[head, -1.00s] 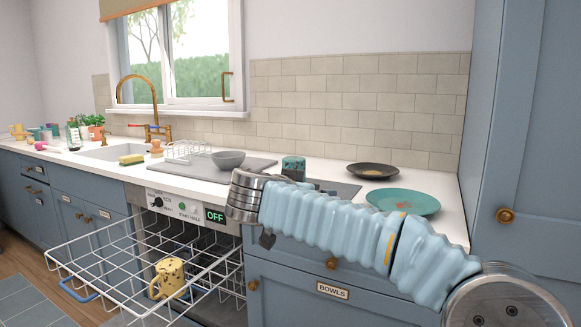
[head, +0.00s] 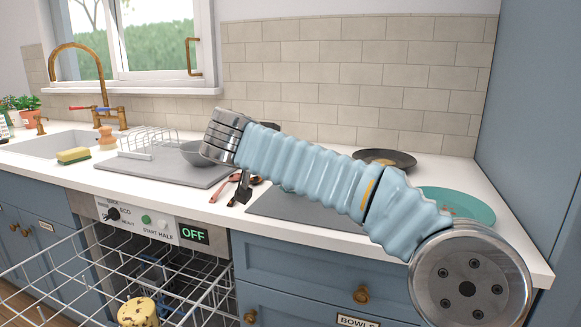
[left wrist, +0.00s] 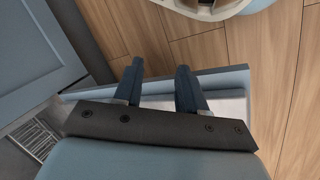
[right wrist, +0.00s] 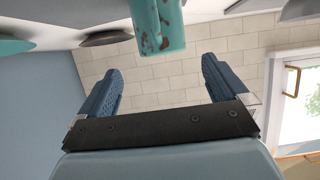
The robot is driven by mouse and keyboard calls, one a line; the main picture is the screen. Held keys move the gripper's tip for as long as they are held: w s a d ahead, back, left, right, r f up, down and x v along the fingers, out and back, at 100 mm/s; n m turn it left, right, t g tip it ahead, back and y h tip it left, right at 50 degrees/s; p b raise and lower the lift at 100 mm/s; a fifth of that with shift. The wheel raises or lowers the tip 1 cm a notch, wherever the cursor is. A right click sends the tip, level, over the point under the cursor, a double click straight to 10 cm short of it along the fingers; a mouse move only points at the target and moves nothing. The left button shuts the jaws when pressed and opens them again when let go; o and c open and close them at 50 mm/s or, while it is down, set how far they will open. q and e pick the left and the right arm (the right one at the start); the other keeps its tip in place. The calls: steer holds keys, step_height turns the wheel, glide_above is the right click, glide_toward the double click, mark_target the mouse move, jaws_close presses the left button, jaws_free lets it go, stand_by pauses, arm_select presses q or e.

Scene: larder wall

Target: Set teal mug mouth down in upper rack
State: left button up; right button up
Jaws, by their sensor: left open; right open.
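The teal mug (right wrist: 162,28) with brown speckles shows in the right wrist view, just beyond and between the fingertips of my right gripper (right wrist: 160,68), which is open and empty. That view is upside down. In the head view my right forearm hides the mug and most of the gripper. The upper rack (head: 190,283) is a white wire basket pulled out of the dishwasher at lower left. A yellow speckled mug (head: 138,311) sits in it, mouth down. My left gripper (left wrist: 160,75) is open and empty, above the floor beside a blue panel.
A grey bowl (head: 195,153) and a small wire rack (head: 150,140) stand on a grey mat (head: 160,170). Reddish utensils lie near my right gripper. A dark pan (head: 385,158) and a teal plate (head: 457,204) are at right. A tall blue cabinet (head: 530,150) bounds the right side.

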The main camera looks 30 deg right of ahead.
steer(key=x, duration=1)
steer(key=shift+w+a, duration=0.1)
steer(key=shift+w, duration=0.05)
steer(key=c, duration=1.1)
